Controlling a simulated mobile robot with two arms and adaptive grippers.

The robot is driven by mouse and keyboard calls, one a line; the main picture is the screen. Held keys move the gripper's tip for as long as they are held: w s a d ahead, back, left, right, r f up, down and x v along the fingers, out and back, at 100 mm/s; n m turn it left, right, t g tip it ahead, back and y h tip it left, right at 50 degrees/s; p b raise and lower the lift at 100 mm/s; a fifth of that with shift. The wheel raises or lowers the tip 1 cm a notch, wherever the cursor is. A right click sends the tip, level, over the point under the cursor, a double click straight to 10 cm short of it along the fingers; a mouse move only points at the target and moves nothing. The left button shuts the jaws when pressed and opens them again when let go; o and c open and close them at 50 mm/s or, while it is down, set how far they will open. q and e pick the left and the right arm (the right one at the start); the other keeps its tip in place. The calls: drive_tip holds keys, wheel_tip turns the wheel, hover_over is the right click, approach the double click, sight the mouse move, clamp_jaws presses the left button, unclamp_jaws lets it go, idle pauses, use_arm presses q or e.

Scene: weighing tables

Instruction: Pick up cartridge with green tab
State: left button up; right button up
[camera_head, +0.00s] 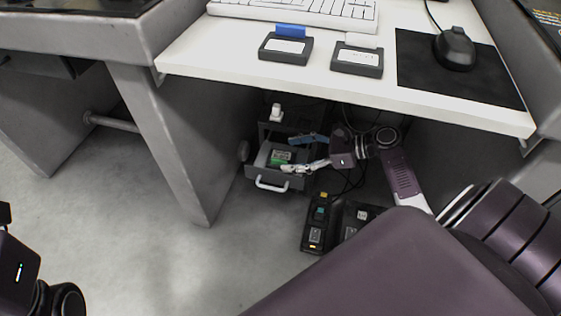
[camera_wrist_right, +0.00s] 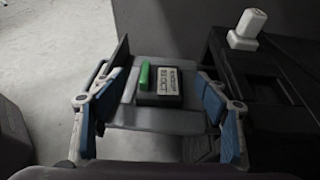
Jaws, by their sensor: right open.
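The cartridge with the green tab lies in an open drawer (camera_head: 272,185) under the table. In the head view the cartridge (camera_head: 281,157) shows small between my right fingers. In the right wrist view the dark cartridge (camera_wrist_right: 170,88) has a pale printed label, with the green tab (camera_wrist_right: 144,76) on its left side. My right gripper (camera_head: 288,155) reaches in from the right and is open. In the wrist view its two blue-and-grey fingers (camera_wrist_right: 157,80) stand on either side of the cartridge, with gaps. Of my left arm only a dark part shows at the lower left; its fingers are out of view.
Two cartridges lie on the white tabletop (camera_head: 200,50), one with a blue tab (camera_head: 290,31) and one with a white tab (camera_head: 362,41). A small white-topped object (camera_head: 276,112) stands behind the drawer. Black devices (camera_head: 318,225) are on the floor. Table legs flank the space.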

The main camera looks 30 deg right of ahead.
sight(281, 158)
drive_tip(key=b+x, duration=0.1)
drive_tip(key=x, duration=0.3)
drive_tip(key=shift+w+b, duration=0.1)
drive_tip(key=shift+b, duration=0.2)
drive_tip(key=shift+c, duration=0.4)
drive_tip(key=c, duration=1.2)
drive_tip(key=shift+r, duration=0.1)
